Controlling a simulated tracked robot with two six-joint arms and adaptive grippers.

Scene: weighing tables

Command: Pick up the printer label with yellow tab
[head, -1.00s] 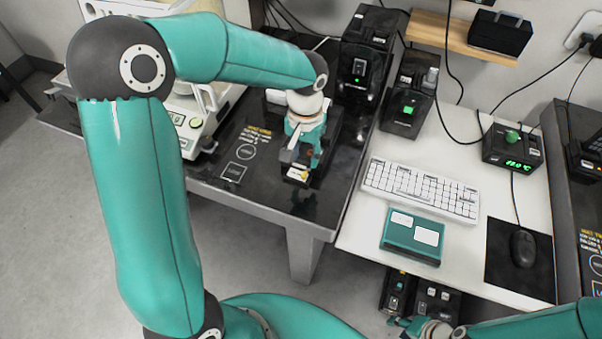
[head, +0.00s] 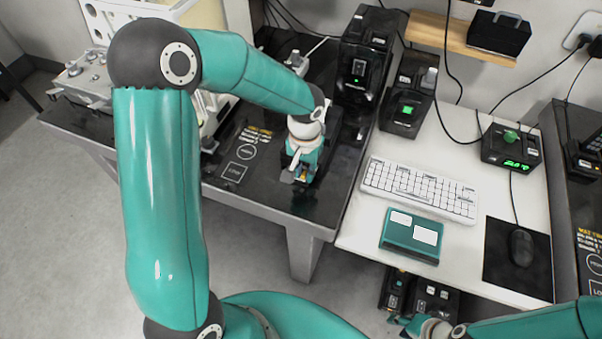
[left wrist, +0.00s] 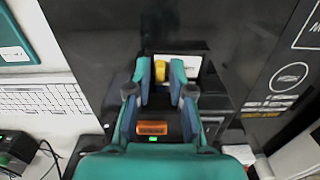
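The printer label is a small white piece with a yellow tab (left wrist: 160,70), lying at the front of a black label printer on the dark table. In the left wrist view the tab stands between the two fingertips of my left gripper (left wrist: 161,78), which are apart with a narrow gap at each side. In the head view my left gripper (head: 297,176) points down over the label and hides most of it. My right gripper (head: 426,327) is low at the bottom right, small and partly cut off; its fingers are unclear.
A white table to the right carries a keyboard (head: 419,190), a teal box (head: 411,236) and a mouse (head: 522,248). Black devices (head: 362,62) stand behind the printer.

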